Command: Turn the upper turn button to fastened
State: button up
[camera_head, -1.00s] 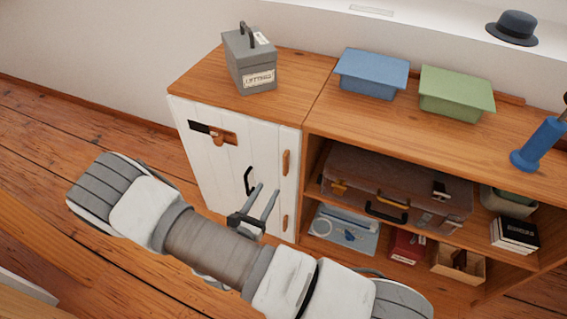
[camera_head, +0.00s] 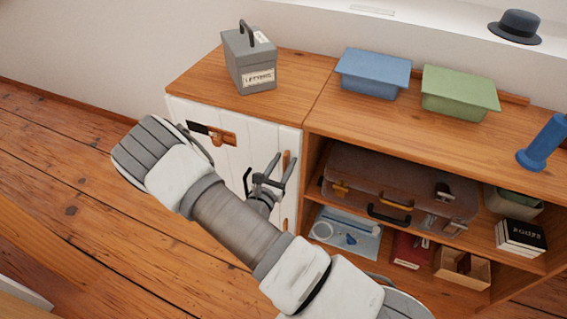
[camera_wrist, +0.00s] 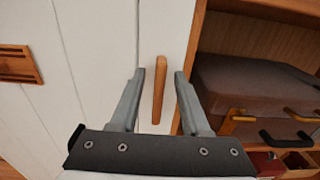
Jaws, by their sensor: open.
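The upper turn button (camera_head: 286,159) is a slim wooden bar standing upright near the right edge of the white cabinet door (camera_head: 238,158). In the wrist view the turn button (camera_wrist: 159,92) is near vertical, on a white strip between a board seam and the wooden cabinet side. My gripper (camera_head: 282,165) is open in front of it. In the wrist view my gripper (camera_wrist: 160,72) has one finger on each side of the bar, with gaps; whether it touches the door I cannot tell. The lower turn button (camera_head: 285,225) is partly hidden by my arm.
A dark door handle (camera_head: 247,181) and a wooden slide plate (camera_head: 220,137) are on the door. The open shelf at right holds a brown suitcase (camera_head: 395,190). A grey box (camera_head: 249,60) stands on top. Floor at left is clear.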

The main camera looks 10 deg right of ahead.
grip_shut()
jog(key=shift+n+p, duration=0.3)
jog(key=shift+p, duration=0.05)
jog(key=shift+w+a+f+n+p, duration=0.35)
jog(key=shift+n+p, duration=0.7)
jog(key=shift+n, duration=1.8)
jog(key=shift+w+a+f+n+p, duration=0.1)
jog(key=shift+a+f+n+p, duration=0.3)
jog(key=shift+n+p, duration=1.6)
jog(key=shift+w+a+f+n+p, duration=0.2)
jog(key=shift+f+n, duration=0.35)
jog(key=shift+n, duration=3.2)
grip_release()
